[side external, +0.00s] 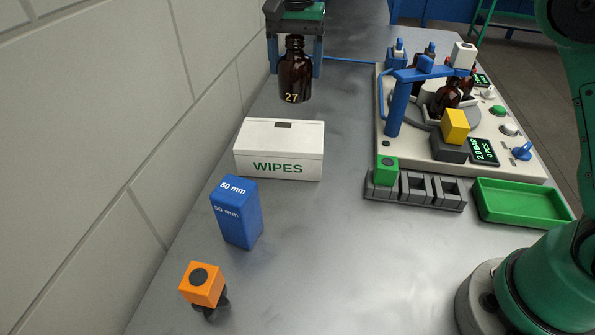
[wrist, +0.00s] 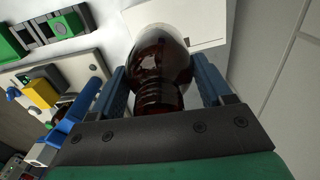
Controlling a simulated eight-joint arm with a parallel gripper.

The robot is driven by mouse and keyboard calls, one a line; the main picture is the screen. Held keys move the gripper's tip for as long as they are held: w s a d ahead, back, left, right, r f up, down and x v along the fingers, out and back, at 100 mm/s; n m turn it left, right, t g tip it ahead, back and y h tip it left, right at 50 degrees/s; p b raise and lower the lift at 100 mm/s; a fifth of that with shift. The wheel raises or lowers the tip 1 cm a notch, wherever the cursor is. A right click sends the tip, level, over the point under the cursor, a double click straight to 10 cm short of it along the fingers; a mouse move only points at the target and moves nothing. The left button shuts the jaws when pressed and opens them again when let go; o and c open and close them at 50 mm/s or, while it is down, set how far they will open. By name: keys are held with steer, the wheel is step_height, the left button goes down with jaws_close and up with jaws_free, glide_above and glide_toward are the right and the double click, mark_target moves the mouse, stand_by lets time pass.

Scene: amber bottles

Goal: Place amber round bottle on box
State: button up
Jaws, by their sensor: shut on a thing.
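The amber round bottle (side external: 294,75), marked 27, hangs upright in my gripper (side external: 295,50) in the side external view. My gripper's blue fingers are shut on the bottle near its neck and shoulder. In the wrist view the bottle (wrist: 160,70) sits between the two fingers (wrist: 163,90). The white box (side external: 279,150) labelled WIPES stands on the table, below and in front of the bottle in the side external view. The bottle appears above the table and apart from the box. The box (wrist: 195,22) shows partly behind the bottle in the wrist view.
A blue 50 mm block (side external: 236,213) and an orange-topped item (side external: 202,285) stand in front of the box. A machine (side external: 455,155) with more amber bottles, a grey rack (side external: 415,190) and a green tray (side external: 520,203) stand to the right. A wall (side external: 120,110) runs along the left.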

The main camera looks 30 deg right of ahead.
mark_target(297, 80)
steer(key=f, duration=0.3)
steer(key=shift+w+d+f, duration=0.15)
steer(key=shift+d+f, duration=0.1)
steer(key=shift+f, duration=2.25)
steer(key=shift+f, duration=0.15)
steer(key=o, duration=1.3)
